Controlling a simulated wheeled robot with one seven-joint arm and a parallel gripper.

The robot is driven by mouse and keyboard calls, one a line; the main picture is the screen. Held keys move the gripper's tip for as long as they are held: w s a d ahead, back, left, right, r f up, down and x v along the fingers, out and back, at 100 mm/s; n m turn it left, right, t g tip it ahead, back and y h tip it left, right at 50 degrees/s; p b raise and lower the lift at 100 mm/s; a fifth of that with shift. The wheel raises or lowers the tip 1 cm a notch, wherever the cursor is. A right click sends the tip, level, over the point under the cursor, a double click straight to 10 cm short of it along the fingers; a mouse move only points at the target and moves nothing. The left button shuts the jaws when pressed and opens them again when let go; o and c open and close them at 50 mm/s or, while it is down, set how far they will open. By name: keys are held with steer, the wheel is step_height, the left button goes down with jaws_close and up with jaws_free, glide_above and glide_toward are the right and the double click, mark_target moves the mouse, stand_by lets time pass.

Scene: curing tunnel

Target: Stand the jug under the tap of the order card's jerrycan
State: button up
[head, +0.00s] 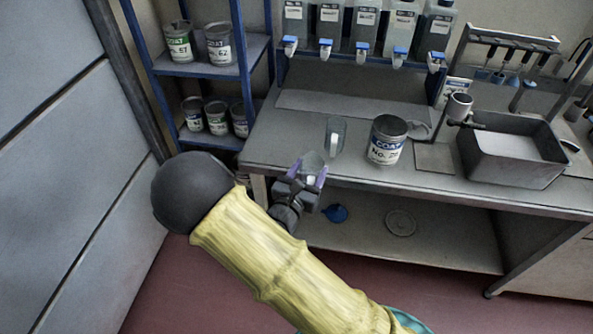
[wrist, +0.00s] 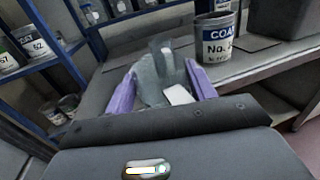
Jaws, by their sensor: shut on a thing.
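My gripper (head: 313,170), with purple fingertips, is shut on a translucent grey jug (wrist: 148,88) at the front edge of the bench. The held jug has a white part, perhaps its handle, towards the right finger in the wrist view. A second clear jug (head: 339,128) with a white handle stands upright on the bench just beyond; it also shows in the wrist view (wrist: 163,58). Several jerrycans (head: 364,22) stand in a row on the rack at the back, each with a blue and white tap (head: 361,50) in front. Their labels are too small to read. I cannot make out an order card.
An open can marked COAT (head: 385,146) stands right of the second jug. A grey basin (head: 515,165) is further right. A blue shelf rack (head: 203,68) with cans is at left. A blue funnel (head: 336,213) lies below.

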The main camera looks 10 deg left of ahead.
steer(key=w+d+f+n+y, duration=0.1)
steer(key=d+f+n+y, duration=0.1)
steer(key=d+f, duration=0.6)
steer(key=w+d+f+n+t+y, duration=0.1)
steer(key=d+f+y, duration=0.2)
steer(key=d+f, duration=0.4)
steer(key=d, duration=0.3)
steer(key=shift+w+d+f+n+y, duration=0.25)
steer(key=shift+w+f+n+y, duration=0.1)
steer(key=shift+f+n+y, duration=0.05)
steer(key=shift+w, duration=0.15)
